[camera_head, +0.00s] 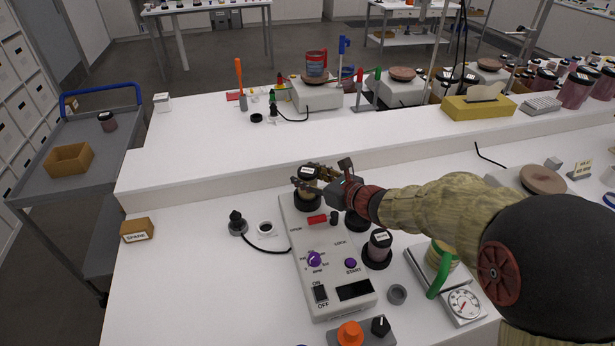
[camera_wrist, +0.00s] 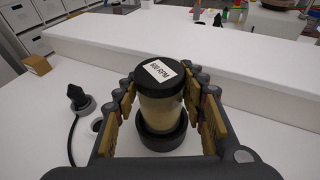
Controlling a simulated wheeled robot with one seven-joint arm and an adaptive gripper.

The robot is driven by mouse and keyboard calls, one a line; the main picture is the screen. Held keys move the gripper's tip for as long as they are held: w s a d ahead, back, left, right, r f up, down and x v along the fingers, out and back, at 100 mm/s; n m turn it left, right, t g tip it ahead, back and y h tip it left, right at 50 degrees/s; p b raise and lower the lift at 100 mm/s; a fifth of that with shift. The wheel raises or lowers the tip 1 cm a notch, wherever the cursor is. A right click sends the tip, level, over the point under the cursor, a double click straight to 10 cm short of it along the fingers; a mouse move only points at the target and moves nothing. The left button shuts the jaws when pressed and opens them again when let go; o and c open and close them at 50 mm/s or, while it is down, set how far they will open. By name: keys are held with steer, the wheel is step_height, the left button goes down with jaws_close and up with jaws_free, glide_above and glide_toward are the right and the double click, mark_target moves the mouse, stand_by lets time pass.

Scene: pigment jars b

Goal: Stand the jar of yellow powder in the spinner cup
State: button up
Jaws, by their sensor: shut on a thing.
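The jar of yellow powder (camera_wrist: 161,101) has a black lid with a white label reading RPM. It is upright between the fingers of my gripper (camera_wrist: 161,97), which is shut on it. The jar also shows in the head view (camera_head: 308,173), at the far end of the spinner (camera_head: 303,243), with my gripper (camera_head: 316,184) around it. A black spinner cup (camera_wrist: 163,138) rings the jar's lower end in the wrist view. I cannot tell whether the jar's base rests on the cup floor.
Another jar (camera_head: 379,244) with a dark lid stands in a cup at the spinner's right side. My arm partly covers a further black cup (camera_head: 356,221). A black plug with a cable (camera_head: 237,222) and a small white-rimmed cup (camera_head: 265,228) lie left. A raised shelf edge (camera_head: 222,179) runs behind.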

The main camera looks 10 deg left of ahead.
steer(key=shift+f+b, duration=1.35)
steer(key=shift+f, duration=0.15)
steer(key=o, duration=1.2)
steer(key=shift+o, duration=0.5)
steer(key=v, duration=1.2)
steer(key=shift+r, duration=0.1)
steer(key=s+d+r+n+g+h, duration=0.1)
steer(key=s+d+n+g, duration=0.1)
steer(key=s+n, duration=0.55)
steer(key=s+d+r+n+g+h, duration=0.1)
steer(key=s+r+n+g+h, duration=0.15)
steer(key=s+n, duration=0.55)
steer(key=s+d+n+h, duration=0.4)
steer(key=s+d+n, duration=0.1)
steer(key=d, duration=0.4)
steer(key=s+d+n+t+h, duration=0.1)
steer(key=s+d+n+h, duration=0.3)
steer(key=s+d, duration=0.3)
steer(key=d+n+p, duration=0.1)
steer(key=d, duration=0.2)
steer(key=shift+s+d, duration=0.15)
steer(key=shift+s, duration=0.2)
